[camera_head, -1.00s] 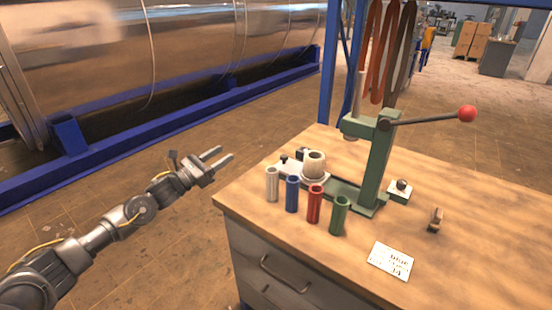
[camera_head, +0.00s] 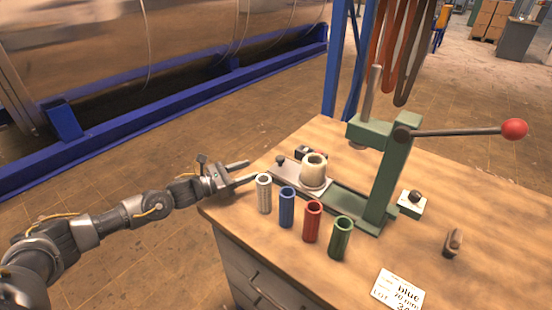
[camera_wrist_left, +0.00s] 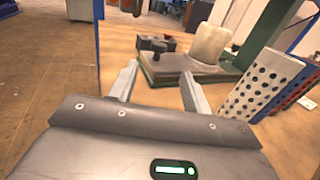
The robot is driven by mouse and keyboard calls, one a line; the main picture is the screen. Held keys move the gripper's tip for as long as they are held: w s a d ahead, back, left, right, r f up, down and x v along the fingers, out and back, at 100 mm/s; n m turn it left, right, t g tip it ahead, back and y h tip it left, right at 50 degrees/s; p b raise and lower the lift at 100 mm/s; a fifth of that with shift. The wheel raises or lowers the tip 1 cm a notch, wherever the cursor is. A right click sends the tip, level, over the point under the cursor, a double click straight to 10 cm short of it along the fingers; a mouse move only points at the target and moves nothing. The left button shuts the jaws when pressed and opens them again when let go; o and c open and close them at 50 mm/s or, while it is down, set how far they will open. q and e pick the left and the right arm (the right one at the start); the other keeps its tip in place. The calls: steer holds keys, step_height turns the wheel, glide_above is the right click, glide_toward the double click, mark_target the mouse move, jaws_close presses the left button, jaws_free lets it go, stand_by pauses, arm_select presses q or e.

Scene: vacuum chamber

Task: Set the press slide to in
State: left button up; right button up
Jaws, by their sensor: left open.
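The press slide (camera_head: 290,176) is a grey plate that sticks out to the left from the green press base (camera_head: 352,208). It has a dark knob (camera_head: 280,160) at its outer end and carries a cream cup-like piece (camera_head: 313,170). The slide also shows ahead in the left wrist view (camera_wrist_left: 172,66), with the cream piece (camera_wrist_left: 211,44) on it. My left gripper (camera_head: 252,173) is open and empty, at the table's left edge, just left of the slide's outer end and apart from it. My right gripper is not in view.
White (camera_head: 264,193), blue (camera_head: 287,207), red (camera_head: 312,221) and green (camera_head: 340,237) tubes stand in a row in front of the slide, close to my left gripper. The press lever with red ball (camera_head: 514,129) reaches right. A label card (camera_head: 398,290) lies in front.

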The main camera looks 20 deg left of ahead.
mark_target(277, 160)
arm_select(q)
steer(key=shift+w+d+r, duration=0.2)
steer(key=shift+w+d, duration=0.05)
steer(key=shift+w, duration=0.05)
steer(key=p+x, duration=0.2)
steer(key=x, duration=0.5)
steer(key=shift+w+d+f, duration=0.1)
steer(key=shift+w+f, duration=0.1)
steer(key=shift+w, duration=0.05)
steer(key=shift+w+d, duration=0.25)
steer(key=shift+w, duration=0.05)
steer(key=shift+w+d, duration=0.3)
steer(key=shift+d, duration=0.05)
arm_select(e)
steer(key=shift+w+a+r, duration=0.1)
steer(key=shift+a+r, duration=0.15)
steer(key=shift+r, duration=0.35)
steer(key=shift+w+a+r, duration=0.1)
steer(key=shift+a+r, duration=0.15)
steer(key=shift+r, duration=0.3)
arm_select(q)
jaws_close()
steer(key=shift+d, duration=0.1)
